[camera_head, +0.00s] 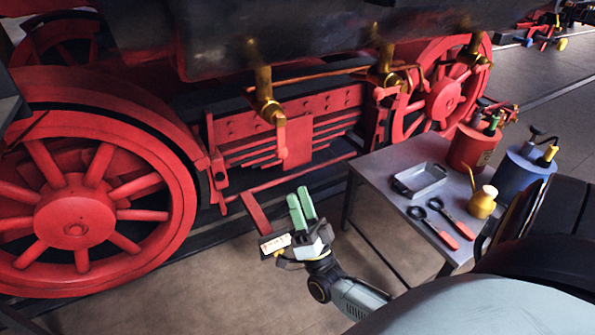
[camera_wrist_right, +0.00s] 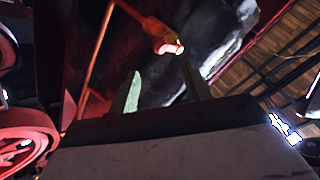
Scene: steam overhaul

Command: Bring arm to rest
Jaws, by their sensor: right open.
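My right gripper (camera_head: 301,207) has green fingers and stands with its fingers pointing up, in front of the locomotive's red frame and left of the small table. The fingers are apart and nothing is between them. In the right wrist view its fingers (camera_wrist_right: 160,92) rise toward the underside of the engine, with a brass fitting (camera_wrist_right: 165,42) above them. A white label with red marks (camera_head: 275,243) shows beside the gripper in the head view. My left gripper is not in view.
Red wheels (camera_head: 75,220) and brass pipes (camera_head: 266,95) stand close. Floor left of the table is clear.

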